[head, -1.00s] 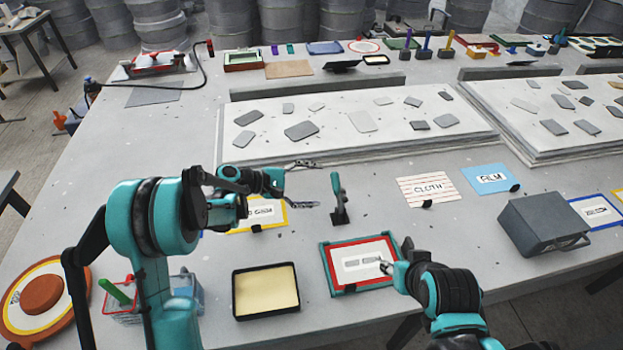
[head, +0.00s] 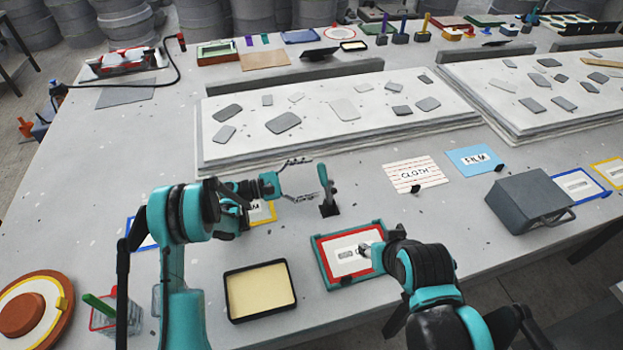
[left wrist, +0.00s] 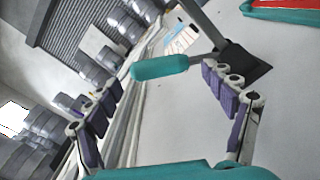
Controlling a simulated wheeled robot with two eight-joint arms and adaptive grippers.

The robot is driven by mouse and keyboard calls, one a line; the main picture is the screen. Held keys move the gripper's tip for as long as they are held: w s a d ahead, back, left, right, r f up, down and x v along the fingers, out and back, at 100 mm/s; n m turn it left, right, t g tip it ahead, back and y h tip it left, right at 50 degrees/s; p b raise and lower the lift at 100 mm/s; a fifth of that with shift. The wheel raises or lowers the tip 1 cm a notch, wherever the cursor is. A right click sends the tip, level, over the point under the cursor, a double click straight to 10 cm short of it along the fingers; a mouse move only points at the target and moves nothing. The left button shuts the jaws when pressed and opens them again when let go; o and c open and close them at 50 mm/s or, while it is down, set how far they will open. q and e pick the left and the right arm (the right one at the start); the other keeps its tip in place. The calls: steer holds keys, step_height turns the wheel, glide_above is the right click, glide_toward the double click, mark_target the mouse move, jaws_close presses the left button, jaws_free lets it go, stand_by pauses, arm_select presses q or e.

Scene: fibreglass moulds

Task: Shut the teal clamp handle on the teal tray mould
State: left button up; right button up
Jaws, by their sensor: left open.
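The teal clamp handle (head: 325,178) stands upright on a dark base (head: 329,210) behind the teal tray mould (head: 320,262), which has a red inner border. My left gripper (head: 318,174) is open and empty, with its fingertips at the handle's height, just left of it. In the left wrist view the handle's teal grip (left wrist: 160,68) shows between the spread fingertips; contact cannot be told. A corner of the tray mould (left wrist: 282,15) shows at the upper right there. My right gripper (head: 366,250) is over the mould's right side; its fingers are too small to judge.
A black tray with a cream inside (head: 260,290) lies left of the mould. A grey box (head: 530,200) stands at the right. The cloth card (head: 415,173) and film card (head: 474,159) lie behind. A low slab with grey pieces (head: 310,135) spans the back.

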arm_select(q)
steer(key=shift+w+d, duration=0.1)
steer(key=shift+d, duration=0.2)
steer(key=c, duration=1.7)
steer(key=s+r+m, duration=0.1)
steer(key=m, duration=0.1)
steer(key=s+r+m+b, duration=0.1)
steer(key=m, duration=0.1)
steer(key=s+r+m, duration=0.1)
steer(key=shift+d+m, duration=0.35)
steer(key=shift+m, duration=0.05)
